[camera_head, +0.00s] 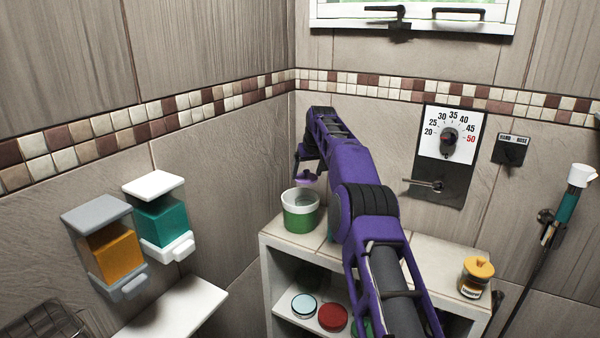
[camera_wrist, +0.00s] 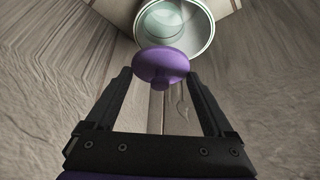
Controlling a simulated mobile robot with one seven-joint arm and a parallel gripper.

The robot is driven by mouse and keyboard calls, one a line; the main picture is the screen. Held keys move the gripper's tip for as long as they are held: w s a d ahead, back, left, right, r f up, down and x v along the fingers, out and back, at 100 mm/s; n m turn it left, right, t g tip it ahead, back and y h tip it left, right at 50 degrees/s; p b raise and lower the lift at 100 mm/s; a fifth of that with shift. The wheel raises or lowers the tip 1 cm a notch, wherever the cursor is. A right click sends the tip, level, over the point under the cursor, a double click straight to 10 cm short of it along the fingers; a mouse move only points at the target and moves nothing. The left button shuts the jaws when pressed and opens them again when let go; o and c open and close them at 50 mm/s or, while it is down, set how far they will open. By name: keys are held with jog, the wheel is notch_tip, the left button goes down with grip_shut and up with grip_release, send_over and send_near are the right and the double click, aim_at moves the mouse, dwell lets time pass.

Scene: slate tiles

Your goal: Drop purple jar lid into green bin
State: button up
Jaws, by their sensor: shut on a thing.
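The green bin (camera_head: 300,222) is a round tub with a white upper band. It stands on the left end of the shelf top, and its open mouth (camera_wrist: 207,42) shows at the top of the wrist view. My gripper (camera_wrist: 161,75) is shut on the purple jar lid (camera_wrist: 160,62), which sits between the fingertips. In the wrist view the lid overlaps the near edge of the bin's mouth. In the head view the lid (camera_head: 307,179) is just above the bin's rim, and my arm partly hides the gripper.
A jar with a yellow lid (camera_head: 476,277) stands at the right end of the shelf unit (camera_head: 284,250). Several round lids, one red (camera_head: 333,317), lie on the lower shelf. Two dispensers (camera_head: 160,218) hang on the left wall. The tiled corner walls are close behind the bin.

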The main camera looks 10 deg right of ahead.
jog(key=shift+w, duration=0.1)
jog(key=shift+f, duration=3.05)
jog(key=o, duration=1)
jog(key=shift+r, duration=0.1)
jog(key=b+v, duration=0.1)
jog(key=v, duration=1.6)
jog(key=shift+r, duration=0.1)
